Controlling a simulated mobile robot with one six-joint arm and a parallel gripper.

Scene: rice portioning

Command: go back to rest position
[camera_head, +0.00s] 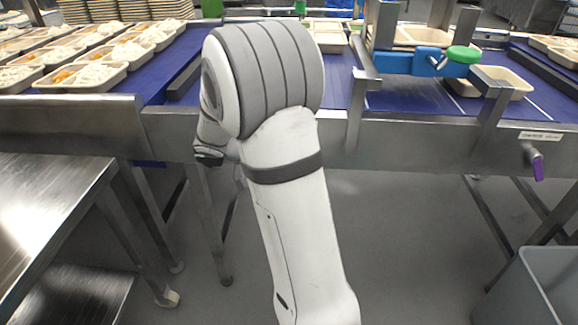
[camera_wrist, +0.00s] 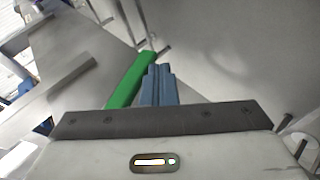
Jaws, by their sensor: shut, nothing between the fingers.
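In the wrist view my gripper (camera_wrist: 158,72) shows as two blue-grey fingers pressed together, with nothing between them. It points down over a pale grey floor. In the head view my white arm stands bent in the middle of the picture, in front of the conveyor (camera_head: 345,88). My gripper is not clearly visible there, hidden behind the arm.
Trays of rice (camera_head: 85,75) stand on the blue belt at the left. An empty tray (camera_head: 490,82) sits at the right by a blue and green fixture (camera_head: 430,62). A steel table (camera_head: 50,200) is at left, a grey bin (camera_head: 530,290) at lower right. A green bar (camera_wrist: 128,82) appears beside my fingers.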

